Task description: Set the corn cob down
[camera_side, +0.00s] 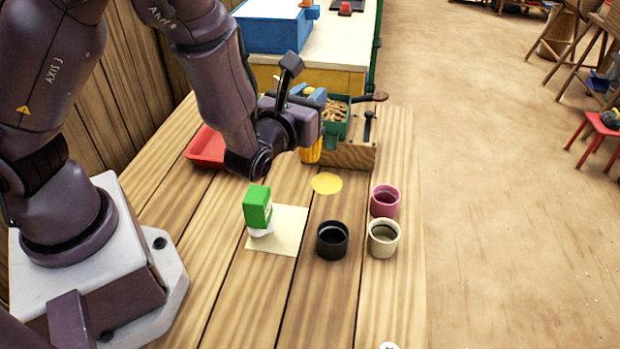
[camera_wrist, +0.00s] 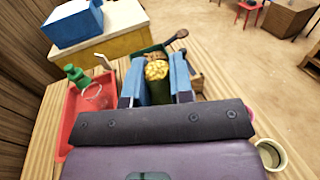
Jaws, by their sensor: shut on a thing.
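In the wrist view, the corn cob (camera_wrist: 156,72) has yellow kernels and a dark green lower part. My gripper (camera_wrist: 159,66) is shut on it, with a blue finger on each side.
A wooden stand (camera_side: 349,156) with a green pan (camera_side: 333,128) of brown pieces is close behind. A red tray (camera_side: 207,147) lies left. A green-and-white object (camera_side: 258,208) stands on a pale mat (camera_side: 288,239). Black (camera_side: 332,240), pink (camera_side: 385,201) and cream (camera_side: 383,238) cups stand in front right.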

